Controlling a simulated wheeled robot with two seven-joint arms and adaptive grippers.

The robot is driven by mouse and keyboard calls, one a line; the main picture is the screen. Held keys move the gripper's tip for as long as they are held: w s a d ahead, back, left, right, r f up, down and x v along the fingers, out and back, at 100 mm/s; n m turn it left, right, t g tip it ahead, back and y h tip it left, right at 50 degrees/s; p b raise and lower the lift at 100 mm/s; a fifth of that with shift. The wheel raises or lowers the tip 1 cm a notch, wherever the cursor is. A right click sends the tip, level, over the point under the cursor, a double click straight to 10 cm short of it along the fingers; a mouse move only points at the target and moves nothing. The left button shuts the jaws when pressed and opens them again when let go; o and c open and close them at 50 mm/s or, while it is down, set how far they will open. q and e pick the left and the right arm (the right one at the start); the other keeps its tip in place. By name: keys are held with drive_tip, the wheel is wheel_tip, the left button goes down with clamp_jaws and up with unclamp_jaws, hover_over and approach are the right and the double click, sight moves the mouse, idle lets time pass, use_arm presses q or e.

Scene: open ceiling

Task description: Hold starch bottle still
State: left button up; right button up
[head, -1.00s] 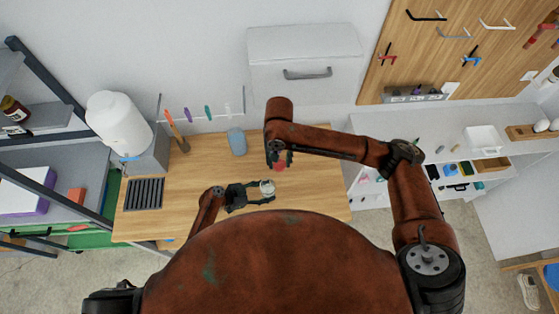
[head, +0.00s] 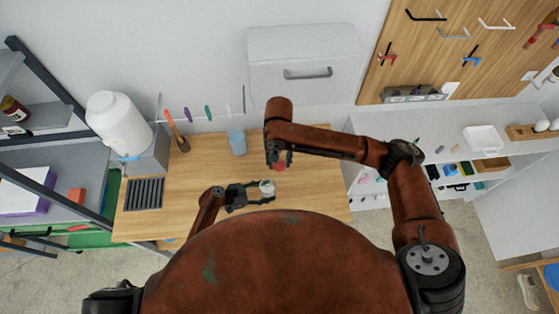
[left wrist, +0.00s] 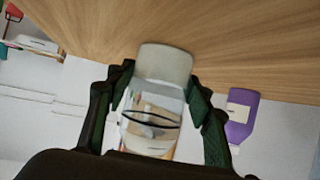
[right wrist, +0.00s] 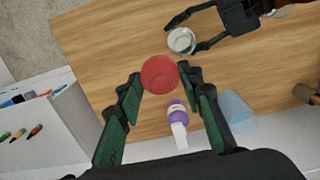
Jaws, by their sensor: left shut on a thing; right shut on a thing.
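A clear bottle with pale contents (left wrist: 153,115), which I take to be the starch bottle, stands between the fingers of my left gripper (head: 268,191). That gripper is shut on it. In the right wrist view the bottle's pale round top (right wrist: 181,41) shows from above, between the left fingers. My right gripper (head: 280,164) is shut on a red round lid (right wrist: 160,75). In the right wrist view this lid sits between the fingertips, apart from the bottle. In the head view the red lid (head: 280,167) is just beyond the bottle, partly hidden by my right gripper.
A purple bottle with a white part (right wrist: 177,116) appears beyond the lid in the right wrist view. A blue cup (head: 237,143) stands at the back of the wooden table (head: 315,190). A dark grille (head: 144,194) is at its left. The table's right part is clear.

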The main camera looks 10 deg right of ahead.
drive_tip(key=m, duration=0.2)
hover_over(267, 181)
wheel_tip(267, 181, down, 7)
drive_tip(key=shift+f, duration=2)
drive_tip(key=shift+f, duration=1.05)
idle(1.1)
drive_tip(key=o, duration=0.8)
drive_tip(key=shift+o, duration=0.5)
drive_tip(key=o, duration=0.4)
drive_tip(key=shift+r, duration=0.15)
